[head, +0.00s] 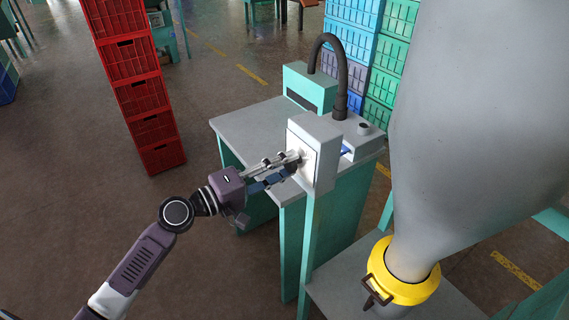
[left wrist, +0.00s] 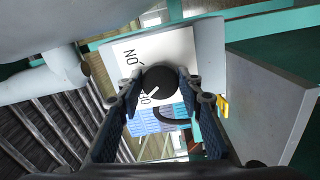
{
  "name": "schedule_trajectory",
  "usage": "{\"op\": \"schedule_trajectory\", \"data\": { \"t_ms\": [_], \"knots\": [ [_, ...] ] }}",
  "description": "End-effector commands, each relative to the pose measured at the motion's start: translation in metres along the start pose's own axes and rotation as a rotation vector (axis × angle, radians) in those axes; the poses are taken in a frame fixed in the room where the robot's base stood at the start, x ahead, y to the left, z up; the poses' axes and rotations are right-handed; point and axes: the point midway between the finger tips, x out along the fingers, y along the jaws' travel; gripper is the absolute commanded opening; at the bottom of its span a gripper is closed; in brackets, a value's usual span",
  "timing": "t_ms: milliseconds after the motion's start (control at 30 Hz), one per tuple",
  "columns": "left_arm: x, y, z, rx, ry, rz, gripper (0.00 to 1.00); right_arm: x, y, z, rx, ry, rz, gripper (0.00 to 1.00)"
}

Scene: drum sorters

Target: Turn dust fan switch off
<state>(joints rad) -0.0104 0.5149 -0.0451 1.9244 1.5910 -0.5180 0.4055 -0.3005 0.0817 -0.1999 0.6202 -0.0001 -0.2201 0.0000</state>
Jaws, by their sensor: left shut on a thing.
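My right gripper is not in view.
A green machine table with a grey top (head: 250,125) stands behind the switch. A large grey bag (head: 480,130) with a yellow collar (head: 400,280) hangs at the right. Red crates (head: 130,60) are stacked at the back left.

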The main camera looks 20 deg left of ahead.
Motion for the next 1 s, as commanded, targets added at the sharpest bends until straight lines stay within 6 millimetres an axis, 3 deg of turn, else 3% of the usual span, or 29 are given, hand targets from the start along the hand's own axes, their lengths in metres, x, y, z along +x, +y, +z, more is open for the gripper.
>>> {"op": "schedule_trajectory", "data": {
  "t_ms": [400,933,967,1000],
  "knots": [
    [-0.0002,0.0002,-0.0004,-0.170,0.001,-0.001,0.09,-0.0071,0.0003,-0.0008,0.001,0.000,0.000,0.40],
    [-0.0002,-0.0002,-0.0002,-0.191,0.001,-0.001,0.09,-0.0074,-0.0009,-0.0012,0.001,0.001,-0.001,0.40],
    [-0.0002,-0.0002,-0.0002,-0.191,0.001,-0.001,0.37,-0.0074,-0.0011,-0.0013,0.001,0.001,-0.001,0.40],
    [-0.0002,-0.0002,-0.0002,-0.191,0.001,-0.001,0.41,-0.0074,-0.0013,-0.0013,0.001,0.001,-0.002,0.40]
  ]
}}
